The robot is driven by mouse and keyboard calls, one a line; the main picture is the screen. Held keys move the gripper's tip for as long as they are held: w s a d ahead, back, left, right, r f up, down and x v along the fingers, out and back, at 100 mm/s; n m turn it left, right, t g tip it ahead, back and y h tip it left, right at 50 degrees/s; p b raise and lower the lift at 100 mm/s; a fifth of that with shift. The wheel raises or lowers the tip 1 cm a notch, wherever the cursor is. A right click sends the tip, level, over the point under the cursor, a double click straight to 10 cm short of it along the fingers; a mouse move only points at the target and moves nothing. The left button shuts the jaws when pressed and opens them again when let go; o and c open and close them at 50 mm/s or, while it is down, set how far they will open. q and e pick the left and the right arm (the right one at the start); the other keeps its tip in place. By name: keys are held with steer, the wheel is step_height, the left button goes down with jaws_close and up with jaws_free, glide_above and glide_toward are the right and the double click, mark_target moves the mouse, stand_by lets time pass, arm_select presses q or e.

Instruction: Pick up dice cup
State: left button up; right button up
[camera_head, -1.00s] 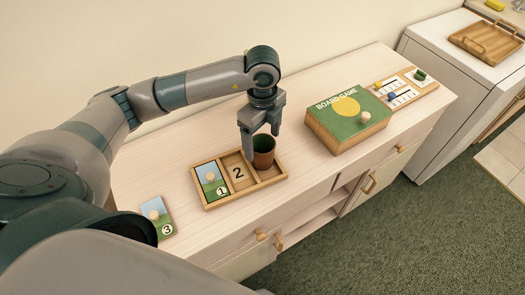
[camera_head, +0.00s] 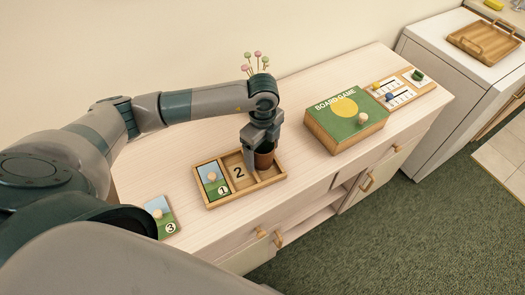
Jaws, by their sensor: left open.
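The dice cup (camera_head: 264,160) is a small brown cup with a dark green inside. It stands upright in the right compartment of a wooden tray (camera_head: 217,205) on the cabinet top. My left gripper (camera_head: 260,158) comes down over the cup from above, its fingers open around the cup's upper part. The fingers and wrist hide much of the cup's rim, and I cannot tell whether they touch it. My right gripper is not in view.
The tray's left compartment holds a card marked 1 (camera_head: 212,178); the middle one shows a 2. A card marked 3 (camera_head: 160,216) lies at the left. A board game box (camera_head: 345,123) stands to the right, with score boards (camera_head: 400,96) beyond. Flowers (camera_head: 255,62) show behind my arm.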

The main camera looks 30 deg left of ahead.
mark_target(265, 146)
arm_select(q)
steer(key=shift+f, duration=0.35)
steer(key=c, duration=1.2)
steer(key=shift+o, duration=0.2)
steer(key=shift+r, duration=0.1)
steer(key=shift+r+b, duration=0.35)
steer(key=shift+r, duration=0.05)
steer(key=r+b, duration=0.1)
steer(key=r, duration=0.2)
steer(key=shift+d+r+b, duration=0.15)
steer(key=shift+d+b, duration=0.2)
steer(key=shift+b, duration=0.05)
steer(key=d+r+b, duration=0.3)
steer(key=d+r, duration=0.3)
steer(key=d, duration=0.5)
steer(key=shift+s+r, duration=0.35)
steer(key=shift+r, duration=0.05)
